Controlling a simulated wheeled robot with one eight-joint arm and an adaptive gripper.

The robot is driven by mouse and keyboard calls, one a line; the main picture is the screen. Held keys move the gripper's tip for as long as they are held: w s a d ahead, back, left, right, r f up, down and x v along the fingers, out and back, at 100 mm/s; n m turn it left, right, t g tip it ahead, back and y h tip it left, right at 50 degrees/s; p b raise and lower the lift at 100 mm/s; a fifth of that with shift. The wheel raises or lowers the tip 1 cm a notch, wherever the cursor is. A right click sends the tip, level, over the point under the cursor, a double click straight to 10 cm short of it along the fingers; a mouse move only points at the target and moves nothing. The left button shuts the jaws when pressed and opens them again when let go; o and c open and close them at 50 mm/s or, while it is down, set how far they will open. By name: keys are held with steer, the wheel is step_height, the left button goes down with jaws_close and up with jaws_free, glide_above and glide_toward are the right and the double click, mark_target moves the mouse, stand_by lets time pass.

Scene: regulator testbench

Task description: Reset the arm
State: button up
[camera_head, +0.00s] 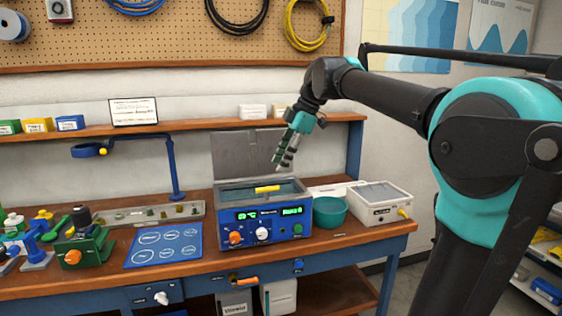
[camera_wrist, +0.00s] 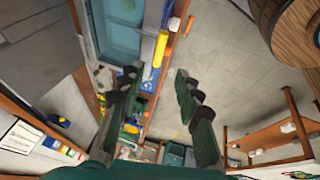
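My gripper (camera_head: 284,158) hangs from my raised arm above the back right of the blue bath unit (camera_head: 264,233). Its fingers point down. In the wrist view my gripper (camera_wrist: 157,82) has its two dark fingers spread apart, with nothing between them. My arm reaches in from the right side of the head view, bent at a large teal joint. The bath unit's grey lid (camera_head: 248,152) stands open behind it, and a yellow bar (camera_head: 267,189) lies across its opening. The yellow bar also shows in the wrist view (camera_wrist: 160,49), near the fingertips.
A teal bowl (camera_head: 329,212) and a white box (camera_head: 380,203) stand right of the bath unit. A blue mat (camera_head: 164,245), a green fixture (camera_head: 86,245) and a blue lamp stand (camera_head: 173,165) are to its left. A shelf (camera_head: 180,129) runs behind the workbench.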

steer(key=s+d+f+m+t+h, duration=0.1)
steer(key=d+f+m, duration=0.25)
steer(key=f, duration=0.35)
steer(key=s+d+f+m+h, duration=0.1)
steer(key=d+f+m, duration=0.25)
steer(key=f, duration=0.25)
steer(key=s+d+f+m+h, duration=0.1)
steer(key=s+d+f+m, duration=0.3)
steer(key=f, duration=0.4)
steer(key=s+d+f+m+t+h, duration=0.1)
steer(key=s+d+f+m, duration=0.3)
steer(key=f, duration=0.4)
steer(key=s+d+f+m+t+h, duration=0.1)
steer(key=s+d+f+m, duration=0.3)
steer(key=s+f+m, duration=0.2)
step_height(320, 180, down, 3)
steer(key=shift+s+d+r+m, duration=0.2)
steer(key=shift+s+m, duration=0.1)
steer(key=shift+s, duration=0.8)
